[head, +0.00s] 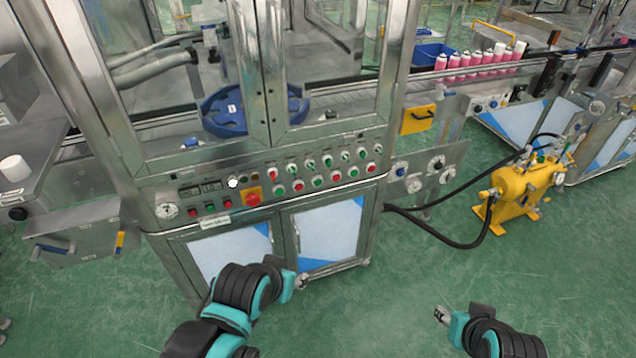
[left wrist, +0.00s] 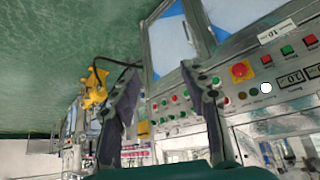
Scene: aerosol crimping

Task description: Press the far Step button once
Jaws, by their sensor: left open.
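A steel control panel (head: 265,188) runs along the front of the glazed machine. It carries rows of red and green buttons, such as a red one at the right end (head: 371,167), with switches above. The labels are too small to read, so I cannot tell which is the far Step button. The panel also shows in the left wrist view (left wrist: 250,100). My left gripper (head: 301,281) is below the panel, in front of the cabinet doors, apart from the buttons. In the left wrist view its fingers (left wrist: 160,76) are spread and empty. My right gripper (head: 440,315) is low at the right, over the floor.
A white round spot (head: 232,182) and a red emergency knob on a yellow plate (head: 252,196) are left on the panel. Right of the machine stands a yellow unit (head: 515,190) with black hoses. Pink cans (head: 470,62) line the conveyor. Green floor in front is clear.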

